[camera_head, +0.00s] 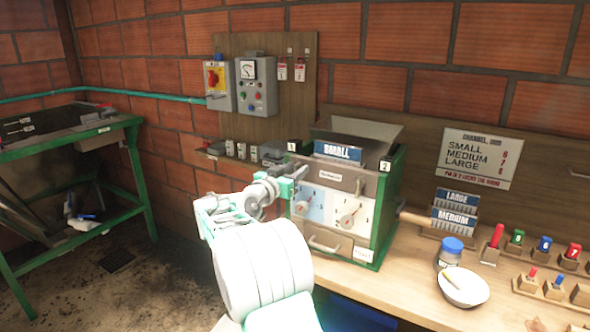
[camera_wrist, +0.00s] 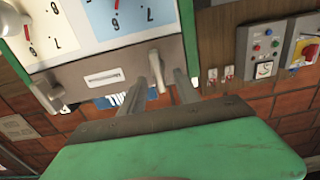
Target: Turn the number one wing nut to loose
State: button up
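The pulper (camera_head: 393,205) is a green-sided machine with a grey hopper and two dials on its front, and it stands on the wooden bench. A grey wing nut on the number one side (camera_wrist: 155,73) shows in the wrist view, on the grey bar below the dials in that turned picture. My gripper (camera_wrist: 159,80) is open, with one finger on each side of this nut; contact cannot be told. In the head view my gripper (camera_head: 287,180) is at the machine's left front, by the "1" label (camera_head: 292,146). The other wing nut (camera_wrist: 46,96) is clear of my gripper.
A "SMALL" plate (camera_head: 338,151) stands in the machine's top. "LARGE" (camera_head: 457,199) and "MEDIUM" (camera_head: 454,221) plates, a blue-lidded jar (camera_head: 450,251) and a white bowl (camera_head: 463,290) are to the right. Control boxes (camera_head: 256,85) hang behind.

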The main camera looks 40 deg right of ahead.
jog(key=shift+c, duration=0.4)
grip_shut()
jog(key=shift+n, duration=0.3)
jog(key=shift+w+a+f+n+p, duration=0.1)
jog(key=shift+w+f+n+p, duration=0.15)
jog(key=shift+n+p, duration=1.8)
jog(key=shift+w+a+f+n+p, duration=0.1)
jog(key=shift+w+f+n+p, duration=0.15)
jog(key=shift+n, duration=3.45)
jog(key=shift+w+a+f+n+p, duration=0.15)
jog(key=shift+n+p, duration=1.1)
jog(key=shift+n, duration=1.6)
jog(key=shift+f, duration=0.1)
